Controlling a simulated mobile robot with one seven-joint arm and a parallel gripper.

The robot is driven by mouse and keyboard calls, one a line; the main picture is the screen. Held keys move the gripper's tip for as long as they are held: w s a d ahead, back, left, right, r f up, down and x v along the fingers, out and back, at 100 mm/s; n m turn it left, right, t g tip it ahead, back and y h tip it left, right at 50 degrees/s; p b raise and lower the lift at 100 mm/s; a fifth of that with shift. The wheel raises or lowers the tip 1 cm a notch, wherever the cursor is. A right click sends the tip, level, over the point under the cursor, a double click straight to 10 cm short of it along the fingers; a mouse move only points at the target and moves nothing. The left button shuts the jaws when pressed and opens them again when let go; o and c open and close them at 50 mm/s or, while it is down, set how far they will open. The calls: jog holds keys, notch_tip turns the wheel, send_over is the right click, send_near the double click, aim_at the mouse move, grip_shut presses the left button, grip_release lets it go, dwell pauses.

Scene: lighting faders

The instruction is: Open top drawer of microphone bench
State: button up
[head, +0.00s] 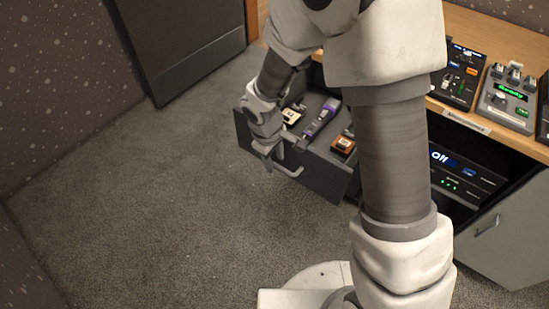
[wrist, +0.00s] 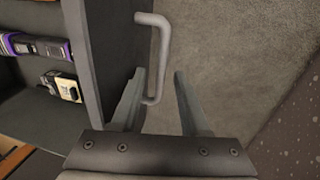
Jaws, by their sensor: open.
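The dark grey drawer (head: 318,177) of the bench (head: 490,35) stands pulled out, with its inside showing. Its pale bar handle (head: 289,171) is on the front face. In the wrist view the handle (wrist: 160,50) runs from the drawer front (wrist: 108,50) into the space by my fingers. My gripper (head: 268,160) is at the handle, near one end of it. In the wrist view my gripper (wrist: 160,88) is open, and the handle's near end lies between the fingers, close to the left one. I cannot tell whether they touch.
The drawer holds a purple-and-black device (head: 321,118), a brown box (head: 343,145) and a yellowish item (head: 291,116). A label (head: 467,122) marks the bench edge. Devices (head: 508,98) stand on top. A grey cabinet door (head: 505,235) is at right. Carpet (head: 150,200) at left is clear.

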notch_tip(320, 180, up, 17)
jog(key=s+a+p, duration=0.1)
jog(key=s+p, duration=0.1)
jog(key=p, duration=0.4)
jog(key=shift+s+a, duration=0.3)
jog(key=shift+a, duration=0.1)
jog(key=shift+r, duration=0.1)
jog(key=s+d+r+m+t+y, duration=0.1)
jog(key=s+d+r+m+t, duration=0.3)
jog(key=s+d+r+m, duration=0.9)
jog(key=s+d+r+n+p, duration=0.1)
jog(key=d+r+n+p, duration=0.1)
jog(key=r+p, duration=1.5)
notch_tip(320, 180, up, 4)
jog(key=shift+d+f+p, duration=0.25)
jog(key=shift+d+p, duration=0.1)
jog(key=shift+d, duration=0.35)
